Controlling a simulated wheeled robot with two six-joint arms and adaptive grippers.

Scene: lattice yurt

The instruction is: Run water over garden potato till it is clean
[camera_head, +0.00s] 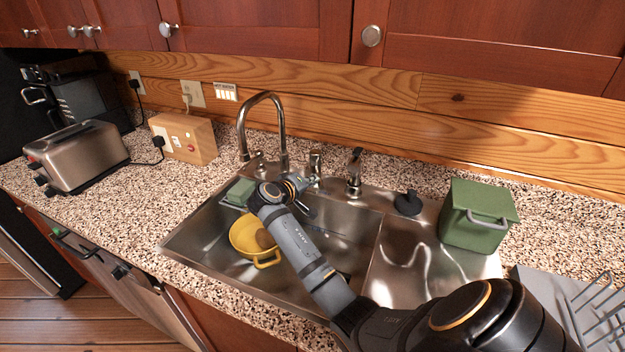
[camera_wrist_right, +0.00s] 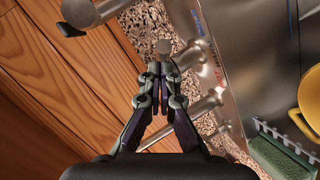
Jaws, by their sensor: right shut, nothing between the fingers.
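A brown potato (camera_head: 265,238) lies in a yellow colander-like bowl (camera_head: 242,232) in the left basin of the steel sink (camera_head: 345,218). Part of the bowl also shows at the right edge of the right wrist view (camera_wrist_right: 312,100). The curved faucet (camera_head: 279,115) stands behind the basin; no water stream is visible. My right gripper (camera_head: 303,182) reaches over the basin to the faucet base. In the wrist view its fingers (camera_wrist_right: 160,72) are shut and empty, close to a round-ended metal lever (camera_wrist_right: 163,47); I cannot tell whether they touch it. My left gripper is not in view.
A green sponge (camera_wrist_right: 280,157) sits in a holder at the basin's side. A sprayer (camera_head: 354,172) and black stopper (camera_head: 408,203) are on the sink's back ledge. A green bin (camera_head: 478,215) stands right, a toaster (camera_head: 78,157) left. Cabinets (camera_head: 490,45) overhang the counter.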

